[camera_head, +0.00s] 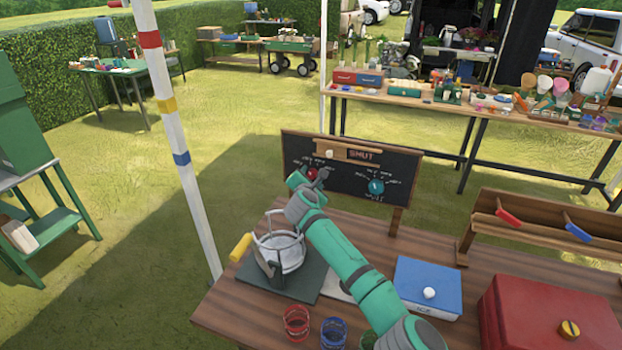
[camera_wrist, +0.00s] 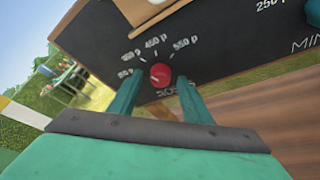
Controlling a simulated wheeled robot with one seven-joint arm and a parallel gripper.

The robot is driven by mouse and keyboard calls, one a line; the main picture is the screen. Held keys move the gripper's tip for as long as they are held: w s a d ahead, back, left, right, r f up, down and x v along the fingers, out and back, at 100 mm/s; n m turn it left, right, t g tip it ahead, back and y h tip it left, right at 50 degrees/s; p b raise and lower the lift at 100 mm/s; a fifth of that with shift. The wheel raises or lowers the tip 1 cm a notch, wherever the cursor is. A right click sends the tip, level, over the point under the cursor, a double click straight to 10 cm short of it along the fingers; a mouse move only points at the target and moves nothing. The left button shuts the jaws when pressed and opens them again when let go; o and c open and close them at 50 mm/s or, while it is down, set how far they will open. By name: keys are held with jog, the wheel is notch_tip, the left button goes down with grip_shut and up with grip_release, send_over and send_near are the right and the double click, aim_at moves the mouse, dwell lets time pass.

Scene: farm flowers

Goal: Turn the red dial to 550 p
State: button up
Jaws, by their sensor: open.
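The red dial (camera_wrist: 161,75) is on the black chalkboard in the wrist view. Handwritten labels fan around it, with "550 p" (camera_wrist: 186,43) at its upper right and "450 p" (camera_wrist: 156,41) above. A small pale mark shows on the dial's face, but its exact pointing is too small to tell. My gripper (camera_wrist: 156,84) is open, with one green finger on each side of the dial. I cannot tell whether either finger touches it. In the head view the dial (camera_head: 311,173) is partly hidden behind my gripper (camera_head: 308,181).
The chalkboard (camera_head: 340,185) also carries a teal dial (camera_head: 376,187) to the right and a wooden slider rail (camera_head: 345,150) on top. A wire-handled pot (camera_head: 278,252), a blue box (camera_head: 428,285) and a red box (camera_head: 550,315) stand on the wooden table.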

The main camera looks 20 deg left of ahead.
jog(key=c, duration=1.1)
jog(key=shift+o, duration=0.2)
jog(key=shift+d, duration=0.1)
jog(key=shift+m, duration=0.3)
jog(key=m, duration=0.1)
jog(key=m+y, duration=0.1)
jog(key=shift+d+f+m+t+y, duration=0.15)
jog(key=shift+f+m+t+y, duration=0.15)
jog(key=shift+t, duration=0.1)
jog(key=m+t+y, duration=0.1)
jog(key=m+t, duration=0.1)
jog(key=m, duration=0.2)
jog(key=shift+m, duration=0.4)
jog(key=shift+d, duration=0.1)
jog(key=o, duration=1.1)
jog(key=shift+c, duration=0.2)
